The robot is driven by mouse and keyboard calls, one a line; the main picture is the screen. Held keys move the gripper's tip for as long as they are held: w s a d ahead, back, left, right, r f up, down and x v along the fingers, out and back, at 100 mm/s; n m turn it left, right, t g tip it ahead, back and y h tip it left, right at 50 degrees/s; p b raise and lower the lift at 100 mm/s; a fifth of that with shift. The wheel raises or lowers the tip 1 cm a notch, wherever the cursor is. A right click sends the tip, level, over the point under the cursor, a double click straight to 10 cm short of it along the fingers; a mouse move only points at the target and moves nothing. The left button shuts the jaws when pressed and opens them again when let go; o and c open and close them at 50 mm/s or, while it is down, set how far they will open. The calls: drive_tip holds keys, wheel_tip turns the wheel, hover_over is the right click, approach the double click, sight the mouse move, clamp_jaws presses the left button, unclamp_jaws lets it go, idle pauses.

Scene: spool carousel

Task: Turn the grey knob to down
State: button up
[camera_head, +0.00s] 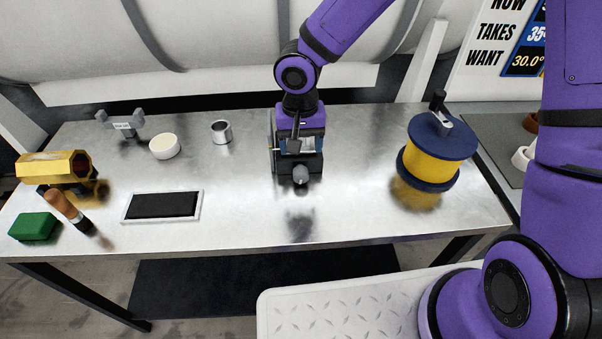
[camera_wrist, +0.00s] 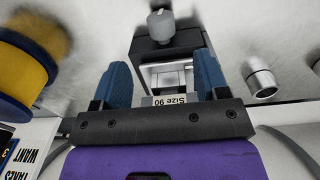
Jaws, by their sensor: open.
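The grey knob (camera_head: 300,175) sticks out from the front of a dark box (camera_head: 287,166) on the metal table. The wrist view shows the knob (camera_wrist: 160,27) above the box, beyond my fingertips. My gripper (camera_head: 298,151) is over the box, behind the knob in the head view. The fingers are apart from the knob. My gripper and wrist partly hide the box in the head view.
A yellow and blue spool (camera_head: 437,155) stands to the right. A metal cup (camera_head: 221,132), white bowl (camera_head: 164,147) and black-topped tray (camera_head: 162,205) are to the left. A green block (camera_head: 33,227) is at the far left. The table in front of the knob is clear.

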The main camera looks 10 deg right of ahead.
sight(301, 171)
drive_tip(key=shift+f, duration=5.25)
drive_tip(key=c, duration=0.9)
